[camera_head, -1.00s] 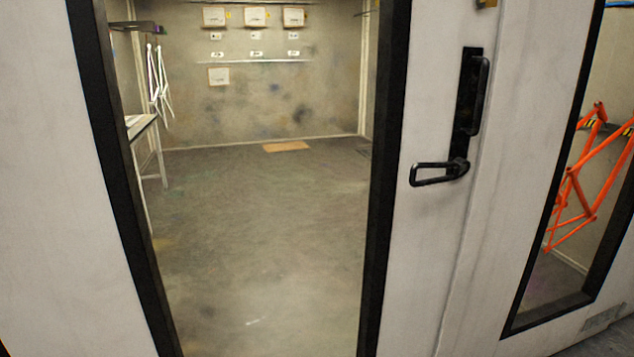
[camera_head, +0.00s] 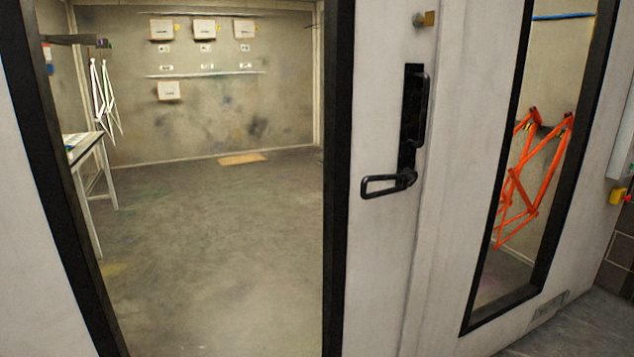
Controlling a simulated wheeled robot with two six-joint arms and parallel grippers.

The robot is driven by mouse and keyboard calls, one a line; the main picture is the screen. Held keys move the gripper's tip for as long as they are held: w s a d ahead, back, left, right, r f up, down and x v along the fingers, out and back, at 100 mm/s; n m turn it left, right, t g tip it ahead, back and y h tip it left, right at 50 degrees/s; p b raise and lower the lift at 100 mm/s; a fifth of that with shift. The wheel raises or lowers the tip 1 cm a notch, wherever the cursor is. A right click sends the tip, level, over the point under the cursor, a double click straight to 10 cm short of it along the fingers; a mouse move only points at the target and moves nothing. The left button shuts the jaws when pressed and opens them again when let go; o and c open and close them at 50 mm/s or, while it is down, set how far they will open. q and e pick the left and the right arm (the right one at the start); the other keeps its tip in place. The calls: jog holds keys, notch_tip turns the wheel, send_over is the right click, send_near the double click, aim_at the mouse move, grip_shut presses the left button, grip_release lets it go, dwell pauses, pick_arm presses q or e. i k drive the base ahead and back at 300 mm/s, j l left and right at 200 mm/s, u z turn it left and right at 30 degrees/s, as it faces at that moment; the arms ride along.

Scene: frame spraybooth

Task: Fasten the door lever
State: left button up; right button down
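The black door lever (camera_head: 388,184) is a looped handle at the bottom of a tall black plate (camera_head: 411,110) on the white door (camera_head: 375,265). The lever points left and lies nearly level, with its free end slightly lower. A vertical black pull handle (camera_head: 423,108) stands on the right side of the plate. The door appears to be in line with the white panel to its right, with a seam between them. Neither of my grippers shows in the head view, and nothing touches the lever.
A large black-framed window (camera_head: 338,190) left of the lever shows the booth floor, a white table (camera_head: 82,148) and a white bicycle frame (camera_head: 104,95). Orange frames (camera_head: 530,185) show through a narrower window at right. Grey floor (camera_head: 585,325) is free at lower right.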

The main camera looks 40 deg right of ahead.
aim_at(407, 176)
jog(key=z, duration=1.55)
